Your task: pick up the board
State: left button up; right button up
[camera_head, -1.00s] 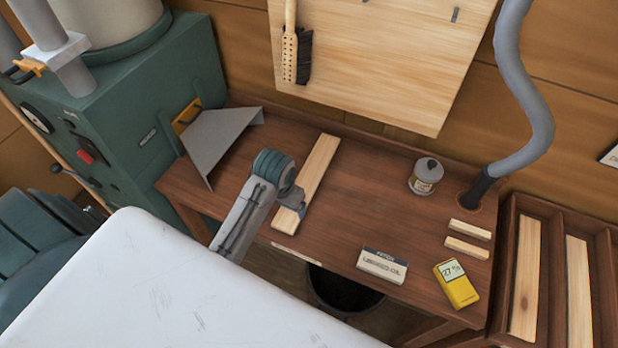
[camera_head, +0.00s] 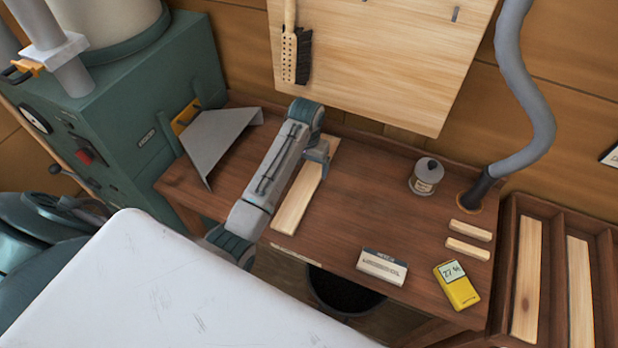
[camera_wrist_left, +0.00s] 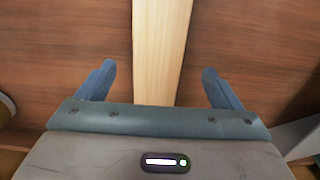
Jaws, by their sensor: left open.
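The board (camera_head: 298,203) is a long pale wooden plank lying flat on the brown workbench (camera_head: 350,215). My left arm reaches over the bench from the front left. My left gripper (camera_head: 318,160) is over the far part of the board and hides some of it. In the left wrist view the board (camera_wrist_left: 160,55) runs between the two spread blue fingers of the open gripper (camera_wrist_left: 165,85), with a gap on each side. I cannot tell the height of the fingers above it. My right gripper is not in view.
A grey metal chute (camera_head: 215,140) of the green machine (camera_head: 120,120) stands left of the board. A jar (camera_head: 425,177), two small wood blocks (camera_head: 468,240), a white box (camera_head: 382,268) and a yellow meter (camera_head: 456,287) are to the right. Bare bench lies between.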

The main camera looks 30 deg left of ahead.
aim_at(307, 180)
pick_arm(q)
jog(key=f+p, duration=0.1)
jog(key=f, duration=0.1)
jog(key=f+p, duration=0.1)
jog(key=f, duration=0.1)
jog(key=shift+s+d+f, duration=0.1)
jog(key=shift+s+d, duration=0.05)
jog(key=shift+s, duration=0.05)
jog(key=shift+f, duration=0.45)
jog(key=c, duration=1.1)
jog(key=shift+w, duration=0.1)
jog(key=shift+c, duration=0.5)
jog(key=shift+r, duration=0.1)
